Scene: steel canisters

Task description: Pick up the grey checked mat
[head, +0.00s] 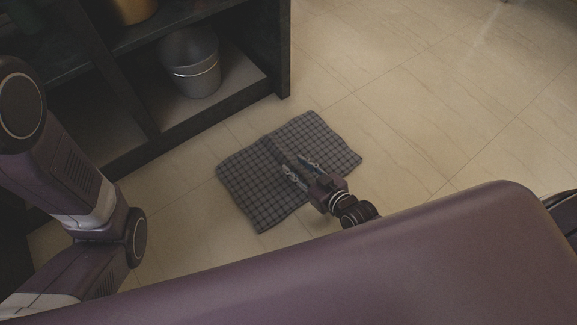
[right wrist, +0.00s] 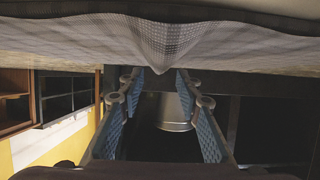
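The grey checked mat (head: 250,190) lies on the tiled floor in front of a dark shelf. It has a raised fold near its middle. My right gripper (head: 292,164) is low over the mat in the head view, its two fingers apart. In the right wrist view the mat (right wrist: 90,42) spans the top, and its fold dips to a point between the tips of the open right gripper (right wrist: 158,78). I cannot tell whether the fingertips touch the cloth. My left arm shows at the left of the head view, but its gripper is out of view.
The dark shelf (head: 284,50) stands just behind the mat. A steel canister (head: 192,70) sits on its low board, and a brass-coloured vessel (head: 134,8) is higher up. The canister also shows between my fingers in the right wrist view (right wrist: 174,110). Floor to the right is clear.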

